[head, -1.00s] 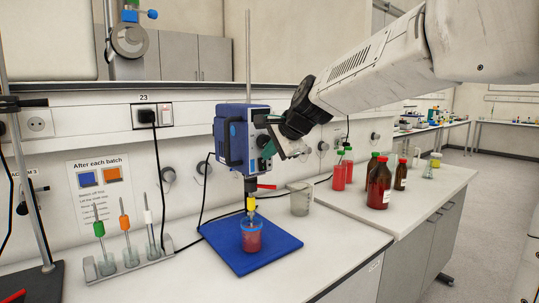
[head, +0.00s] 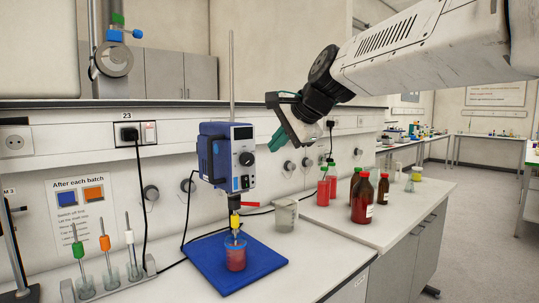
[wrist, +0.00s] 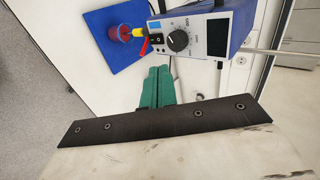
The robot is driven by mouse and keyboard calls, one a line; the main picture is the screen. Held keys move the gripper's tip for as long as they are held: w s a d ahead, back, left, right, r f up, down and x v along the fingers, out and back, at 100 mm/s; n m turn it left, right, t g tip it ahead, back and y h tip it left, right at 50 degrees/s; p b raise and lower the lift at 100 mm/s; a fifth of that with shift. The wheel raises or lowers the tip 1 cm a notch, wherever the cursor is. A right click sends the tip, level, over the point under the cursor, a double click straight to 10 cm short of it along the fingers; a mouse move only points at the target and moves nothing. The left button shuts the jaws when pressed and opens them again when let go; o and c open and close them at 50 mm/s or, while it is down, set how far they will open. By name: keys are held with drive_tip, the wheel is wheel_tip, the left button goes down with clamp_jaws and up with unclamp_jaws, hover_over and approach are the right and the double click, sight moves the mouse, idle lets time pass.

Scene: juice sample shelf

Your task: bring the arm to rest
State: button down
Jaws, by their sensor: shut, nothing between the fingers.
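My gripper (head: 277,139) has green fingers and is in the air to the right of the blue stirrer motor (head: 226,158). It is shut with nothing in it and touches nothing that I can see. The wrist view shows the green fingers (wrist: 157,85) together, with the stirrer motor (wrist: 199,32) beyond them. My white arm reaches in from the upper right.
Below the motor, a beaker of red liquid (head: 235,257) stands on a blue mat (head: 205,268). A rack (head: 110,289) with colored-handled rods is at left.

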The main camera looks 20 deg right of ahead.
drive_tip(key=shift+s+r, duration=0.1)
drive_tip(key=shift+r, duration=0.05)
idle(0.4)
drive_tip(key=s+f+n+g+h, duration=0.1)
drive_tip(key=s+f+n+g, duration=0.3)
drive_tip(key=s+f+n, duration=0.3)
drive_tip(key=s+a+f+n+g+h, duration=0.1)
drive_tip(key=s+f+n+g, duration=0.3)
drive_tip(key=s+f, duration=1.3)
drive_tip(key=s+n, duration=0.3)
drive_tip(key=s, duration=0.3)
drive_tip(key=shift+a+f+n+h, duration=0.2)
drive_tip(key=shift+n+h, duration=0.1)
drive_tip(key=shift+h, duration=0.1)
